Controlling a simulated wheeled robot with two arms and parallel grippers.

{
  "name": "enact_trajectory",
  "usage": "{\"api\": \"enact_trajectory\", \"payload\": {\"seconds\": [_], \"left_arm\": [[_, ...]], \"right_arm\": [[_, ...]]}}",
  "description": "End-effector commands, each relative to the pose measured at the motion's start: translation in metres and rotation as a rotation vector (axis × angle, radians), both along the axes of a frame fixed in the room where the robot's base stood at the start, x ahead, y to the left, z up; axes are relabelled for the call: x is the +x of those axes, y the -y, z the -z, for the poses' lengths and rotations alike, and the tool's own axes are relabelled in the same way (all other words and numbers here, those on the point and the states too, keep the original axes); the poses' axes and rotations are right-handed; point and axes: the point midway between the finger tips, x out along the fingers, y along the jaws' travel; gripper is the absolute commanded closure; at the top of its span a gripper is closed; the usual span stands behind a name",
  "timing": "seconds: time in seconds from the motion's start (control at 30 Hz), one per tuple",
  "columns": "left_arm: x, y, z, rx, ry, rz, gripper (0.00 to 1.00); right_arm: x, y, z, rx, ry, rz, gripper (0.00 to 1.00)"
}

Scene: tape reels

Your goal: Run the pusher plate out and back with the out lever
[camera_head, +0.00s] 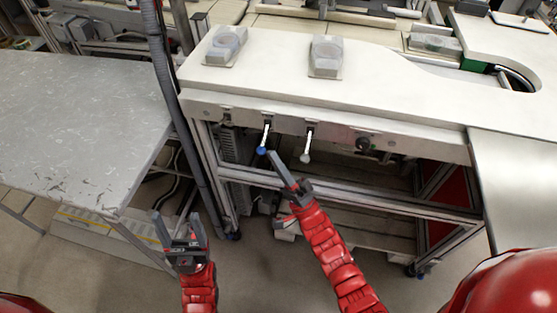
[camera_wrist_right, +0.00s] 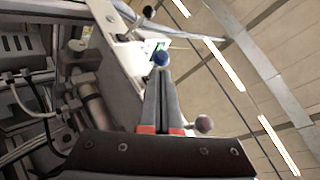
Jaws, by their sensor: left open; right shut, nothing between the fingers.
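Two levers hang from the front panel of the white bench: one with a blue knob (camera_head: 261,150) and one with a pale knob (camera_head: 305,158). No label shows which is the out lever. My right gripper (camera_head: 272,154) is shut and empty, its tips just beside the blue knob. The other lever's knob (camera_wrist_right: 204,124) is right of the fingers. My left gripper (camera_head: 176,214) is open and empty, low beside the grey table. I cannot identify the pusher plate.
A dark round knob (camera_head: 363,144) sits on the panel right of the levers. Two grey devices (camera_head: 226,44) and (camera_head: 325,55) stand on the bench top. A grey table (camera_head: 80,120) is at left, with a dark hose (camera_head: 163,90) between. A frame rail (camera_head: 350,197) runs below the panel.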

Motion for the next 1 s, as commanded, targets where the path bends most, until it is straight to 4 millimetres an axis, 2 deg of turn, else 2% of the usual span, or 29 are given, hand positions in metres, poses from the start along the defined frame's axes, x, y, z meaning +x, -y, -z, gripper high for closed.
{"api": "enact_trajectory", "payload": {"seconds": [0.77, 1.0], "left_arm": [[0.000, 0.000, -0.021, 0.000, 0.000, 0.000, 0.30], [0.000, 0.000, -0.038, 0.000, 0.000, 0.000, 0.30]], "right_arm": [[-0.006, -0.002, -0.010, 0.036, -0.106, -0.002, 1.00], [-0.010, -0.003, -0.020, 0.062, -0.190, -0.003, 1.00]]}}
